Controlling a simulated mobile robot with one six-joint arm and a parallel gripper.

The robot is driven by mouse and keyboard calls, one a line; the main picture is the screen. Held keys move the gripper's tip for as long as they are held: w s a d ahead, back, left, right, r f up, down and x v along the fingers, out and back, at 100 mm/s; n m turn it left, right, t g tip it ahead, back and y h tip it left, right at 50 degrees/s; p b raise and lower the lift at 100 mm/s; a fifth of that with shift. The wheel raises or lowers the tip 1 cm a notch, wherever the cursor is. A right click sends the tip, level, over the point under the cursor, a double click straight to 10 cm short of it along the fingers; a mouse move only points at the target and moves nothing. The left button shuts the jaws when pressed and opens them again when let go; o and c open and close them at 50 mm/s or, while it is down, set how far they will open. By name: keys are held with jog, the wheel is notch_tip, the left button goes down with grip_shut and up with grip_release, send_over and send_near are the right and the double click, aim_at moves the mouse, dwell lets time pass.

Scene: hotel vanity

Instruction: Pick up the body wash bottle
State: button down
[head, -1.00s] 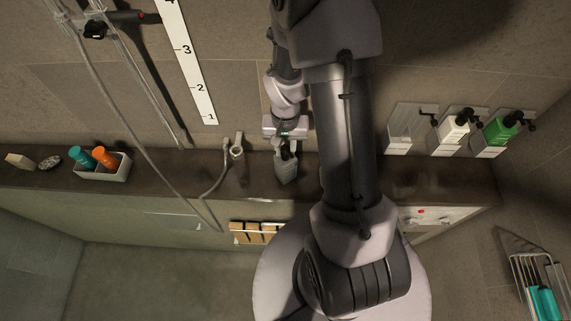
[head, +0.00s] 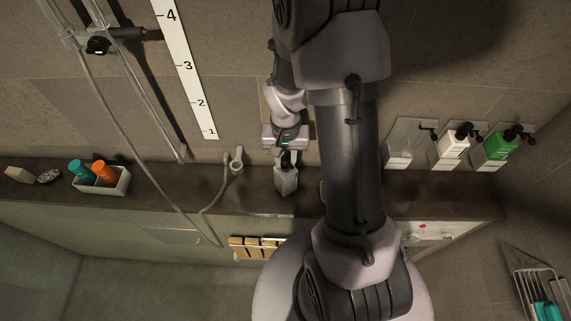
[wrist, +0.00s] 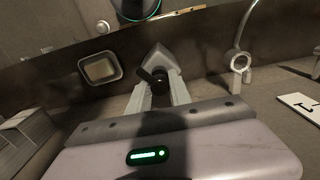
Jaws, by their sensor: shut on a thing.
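A pale grey bottle (head: 286,181) with a black pump top is on the dark ledge below the tiled wall, in line with my arm. It also shows in the wrist view (wrist: 158,57), its black pump between my fingers. My gripper (head: 288,160) points down at it and is shut on its top. In the wrist view my gripper (wrist: 158,94) has one finger on each side of the pump. No label is readable. I cannot tell whether the bottle's base touches the ledge.
A metal ring fixture (head: 237,161) with a hose stands left of the bottle. A tray (head: 100,186) with teal and orange bottles is further left. At right, the wall has an empty holder (head: 398,154), a white dispenser (head: 452,147) and a green one (head: 498,146).

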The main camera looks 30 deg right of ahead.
jog(key=shift+r, duration=0.8)
jog(key=s+d+r+b, duration=0.1)
jog(key=s+b, duration=1)
jog(key=s, duration=0.5)
jog(key=shift+d+r, duration=0.15)
jog(key=shift+r, duration=0.1)
